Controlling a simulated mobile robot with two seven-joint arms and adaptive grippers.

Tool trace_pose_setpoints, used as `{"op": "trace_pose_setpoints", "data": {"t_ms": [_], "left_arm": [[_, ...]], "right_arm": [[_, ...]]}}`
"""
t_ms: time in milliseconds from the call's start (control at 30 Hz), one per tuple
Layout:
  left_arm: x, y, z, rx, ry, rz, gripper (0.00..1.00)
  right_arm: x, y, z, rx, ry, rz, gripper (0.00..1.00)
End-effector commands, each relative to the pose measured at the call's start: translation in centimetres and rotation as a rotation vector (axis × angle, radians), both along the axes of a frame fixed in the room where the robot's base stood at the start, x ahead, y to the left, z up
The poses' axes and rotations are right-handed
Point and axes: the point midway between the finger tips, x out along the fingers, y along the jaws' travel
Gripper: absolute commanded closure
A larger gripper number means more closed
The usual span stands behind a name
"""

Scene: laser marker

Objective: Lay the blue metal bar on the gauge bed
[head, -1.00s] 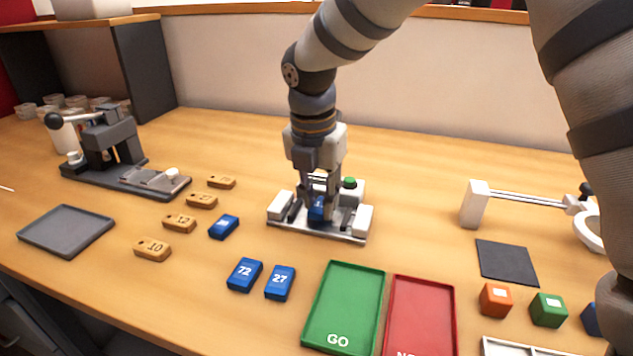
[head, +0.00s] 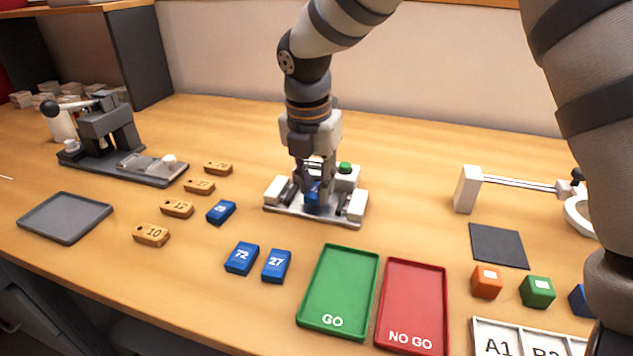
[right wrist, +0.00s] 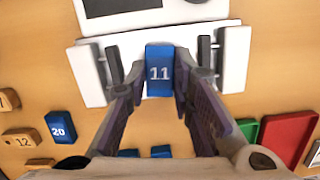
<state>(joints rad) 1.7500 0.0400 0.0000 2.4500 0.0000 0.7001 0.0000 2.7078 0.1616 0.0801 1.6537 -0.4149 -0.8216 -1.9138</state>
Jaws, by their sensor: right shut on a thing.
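My right gripper (head: 312,190) is over the gauge bed, pointing down. It is shut on the blue metal bar (right wrist: 159,70), marked 11, with one finger on each side in the right wrist view. The bar also shows small and partly hidden between the fingers in the head view (head: 312,201). The gauge bed (head: 289,208) is a pale metal plate with white end blocks and dark rails. In the right wrist view the bar lies between the two rails of the bed (right wrist: 118,40). I cannot tell whether it touches the bed. My left gripper is not in view.
Blue bars marked 72 (head: 242,258) and 27 (head: 276,266), another blue bar (head: 221,212) and several tan bars (head: 151,235) lie left of the gauge. The green GO tray (head: 340,290) and red NO GO tray (head: 413,300) are in front. A press (head: 110,135) stands at left.

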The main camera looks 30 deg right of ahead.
Motion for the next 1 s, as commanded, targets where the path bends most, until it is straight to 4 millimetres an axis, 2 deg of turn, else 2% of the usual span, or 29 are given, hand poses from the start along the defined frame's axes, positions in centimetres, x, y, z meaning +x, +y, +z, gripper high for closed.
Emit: {"op": "trace_pose_setpoints", "data": {"t_ms": [1000], "left_arm": [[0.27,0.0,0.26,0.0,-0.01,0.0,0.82]], "right_arm": [[0.03,-0.03,-0.65,0.0,0.0,0.0,1.0]]}}
